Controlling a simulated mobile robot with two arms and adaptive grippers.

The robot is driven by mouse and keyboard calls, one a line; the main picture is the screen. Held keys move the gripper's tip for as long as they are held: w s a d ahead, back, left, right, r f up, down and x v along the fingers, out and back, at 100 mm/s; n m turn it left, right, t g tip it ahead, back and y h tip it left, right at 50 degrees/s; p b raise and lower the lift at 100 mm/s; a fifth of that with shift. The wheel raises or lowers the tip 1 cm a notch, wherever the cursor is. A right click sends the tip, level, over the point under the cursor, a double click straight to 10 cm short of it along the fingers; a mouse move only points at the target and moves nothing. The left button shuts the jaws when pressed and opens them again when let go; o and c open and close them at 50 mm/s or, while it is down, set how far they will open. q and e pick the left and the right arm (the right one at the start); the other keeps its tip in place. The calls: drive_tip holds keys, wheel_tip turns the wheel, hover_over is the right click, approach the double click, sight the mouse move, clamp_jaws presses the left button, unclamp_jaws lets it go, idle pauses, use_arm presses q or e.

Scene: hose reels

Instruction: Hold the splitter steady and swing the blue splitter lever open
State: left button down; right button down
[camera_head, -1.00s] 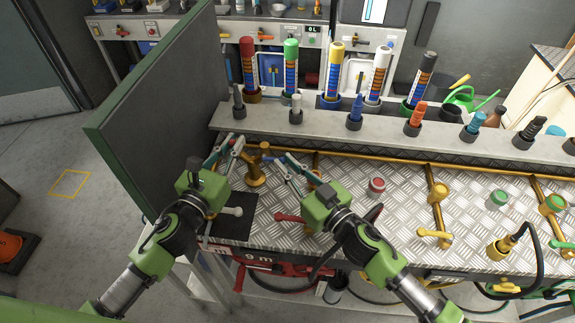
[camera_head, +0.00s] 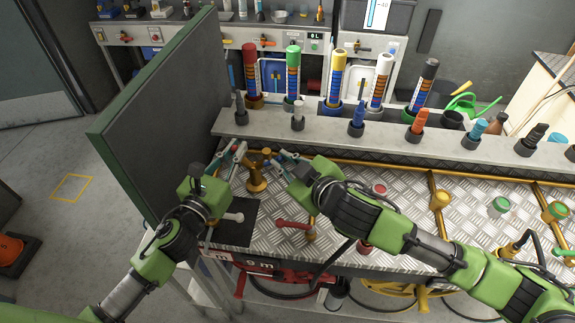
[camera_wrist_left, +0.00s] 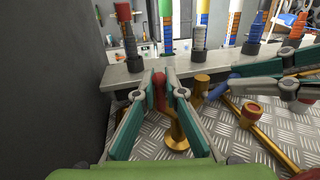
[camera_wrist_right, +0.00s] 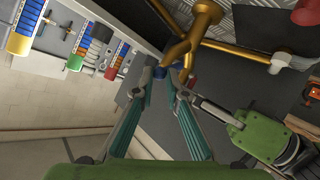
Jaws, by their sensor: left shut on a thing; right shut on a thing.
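The brass splitter (camera_head: 257,181) stands on the metal bench, with a forked top. It also shows in the left wrist view (camera_wrist_left: 178,135) and the right wrist view (camera_wrist_right: 193,38). My left gripper (camera_head: 238,150) is shut on a red part (camera_wrist_left: 159,92) at the splitter's left side. My right gripper (camera_head: 284,159) comes in from the right and is shut on the blue lever, whose blue end (camera_wrist_right: 160,72) shows at its fingertips beside the brass branch. The fingers hide most of the lever, so its exact angle cannot be told.
A dark upright panel (camera_head: 160,110) stands close to my left gripper. A shelf (camera_head: 330,130) with coloured nozzles runs behind. A red-handled valve (camera_head: 293,224) is in front of the splitter, and a brass pipe (camera_head: 390,168) runs right.

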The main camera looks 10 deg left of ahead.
sight(265, 154)
use_arm(q)
drive_tip(key=shift+s+d, duration=0.1)
drive_tip(key=shift+d, duration=0.1)
use_arm(e)
drive_tip(key=a+r+n+h, duration=0.1)
drive_tip(key=h, duration=0.1)
drive_tip(key=a+r+n+g+h, duration=0.1)
drive_tip(key=a+h, duration=0.1)
drive_tip(key=shift+s+n, duration=0.15)
drive_tip(key=shift+n, duration=0.15)
drive_tip(key=h, duration=0.1)
drive_tip(key=a+n+h, duration=0.1)
drive_tip(key=shift+a+g+h, duration=0.25)
drive_tip(key=shift+g+h, duration=0.05)
drive_tip(key=shift+g, duration=0.1)
use_arm(q)
drive_tip(key=shift+a, duration=0.1)
use_arm(e)
drive_tip(key=shift+a+n+h, duration=0.45)
drive_tip(key=shift+n+h, duration=0.25)
drive_tip(key=shift+h, duration=0.2)
drive_tip(key=shift+f, duration=0.1)
drive_tip(key=c, duration=2)
unclamp_jaws()
use_arm(q)
drive_tip(key=shift+a, duration=0.1)
use_arm(e)
drive_tip(key=shift+o, duration=0.2)
drive_tip(key=shift+w, duration=0.2)
